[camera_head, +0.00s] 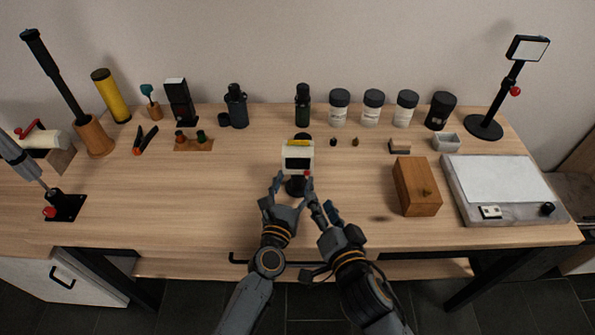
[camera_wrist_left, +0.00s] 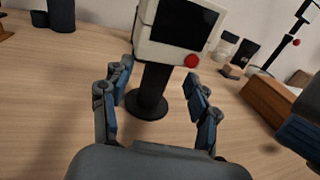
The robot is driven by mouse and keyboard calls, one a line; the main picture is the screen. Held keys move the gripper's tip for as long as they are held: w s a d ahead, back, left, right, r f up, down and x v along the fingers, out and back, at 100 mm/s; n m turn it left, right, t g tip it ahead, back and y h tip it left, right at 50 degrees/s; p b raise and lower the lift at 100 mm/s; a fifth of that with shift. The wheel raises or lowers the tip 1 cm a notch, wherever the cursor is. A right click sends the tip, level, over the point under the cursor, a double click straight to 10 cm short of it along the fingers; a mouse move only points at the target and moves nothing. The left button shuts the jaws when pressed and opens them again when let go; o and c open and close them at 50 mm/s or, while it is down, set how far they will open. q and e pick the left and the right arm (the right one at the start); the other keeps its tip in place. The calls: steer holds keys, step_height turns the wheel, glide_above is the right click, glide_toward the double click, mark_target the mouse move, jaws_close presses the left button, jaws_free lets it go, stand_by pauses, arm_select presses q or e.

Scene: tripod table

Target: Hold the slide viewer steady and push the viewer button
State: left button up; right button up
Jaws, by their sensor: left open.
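The slide viewer (camera_head: 298,150) is a cream box with a dark screen and a yellow strip on top. It stands upright on a black post and round base (camera_wrist_left: 146,105) at mid-table. Its red viewer button (camera_wrist_left: 192,60) is at the lower right of its front and also shows in the head view (camera_head: 307,173). My left gripper (camera_head: 285,190) is open in front of the stand. In the left wrist view, its fingers (camera_wrist_left: 160,95) are spread to either side of the post, with gaps. My right gripper (camera_head: 320,194) is close on the right, below the button, fingers apart and seemingly empty.
A wooden box (camera_head: 417,187) and a light panel (camera_head: 505,188) lie to the right. Bottles and jars (camera_head: 340,108) line the back. A black stand with a lever (camera_head: 62,205) is at the left. The table between it and the viewer is clear.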

mark_target(296, 176)
arm_select(q)
steer(key=shift+x, duration=2.15)
jaws_close()
arm_select(e)
steer(key=shift+c, duration=0.2)
jaws_close()
stand_by(0.7)
